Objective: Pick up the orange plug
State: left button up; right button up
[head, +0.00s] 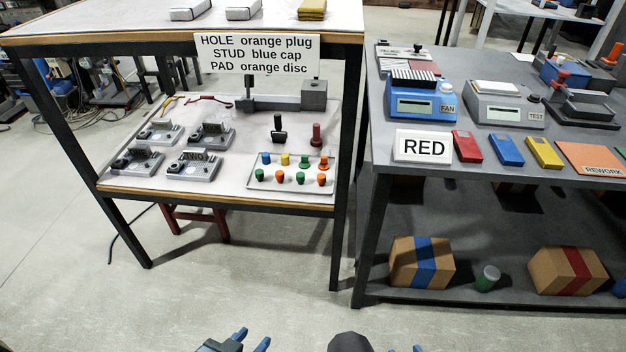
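A white tray (251,186) on the left bench's lower shelf holds two rows of small coloured pieces. Several are orange: one at the back right (323,163), one in the front row (279,177) and one at the front right (321,180). They are too small to tell surely which is the orange plug. A sign (257,55) above reads HOLE orange plug, STUD blue cap, PAD orange disc. My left gripper (251,340) is at the bottom edge, far from the tray, fingers apart and seemingly empty. My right gripper (417,348) shows only a blue tip.
Several grey fixtures (203,166) stand left of the tray. A black-handled stamp (279,130) and a red-brown one (316,136) stand behind it. The bench's black legs (340,225) frame the shelf. A grey table (480,170) stands right. The floor in front is clear.

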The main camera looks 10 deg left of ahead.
aim_at(279, 174)
jog(key=u, duration=1.35)
jog(key=i+z, duration=0.2)
jog(key=z, duration=0.2)
jog(key=i+j+z, duration=0.15)
jog(key=z, duration=0.2)
jog(key=i+j+z, duration=0.15)
jog(key=z, duration=0.25)
jog(key=i+j+z, duration=0.1)
jog(key=i+j, duration=0.15)
jog(key=i+j+z, duration=0.1)
jog(key=i+j, duration=0.15)
jog(key=j, duration=0.15)
jog(key=i+j+z, duration=0.1)
jog(key=i+j, duration=0.15)
jog(key=j, duration=0.15)
jog(key=i+j, duration=0.35)
jog(key=j, duration=0.25)
jog(key=i+j, duration=0.2)
jog(key=j+z, duration=0.05)
jog(key=j, duration=0.05)
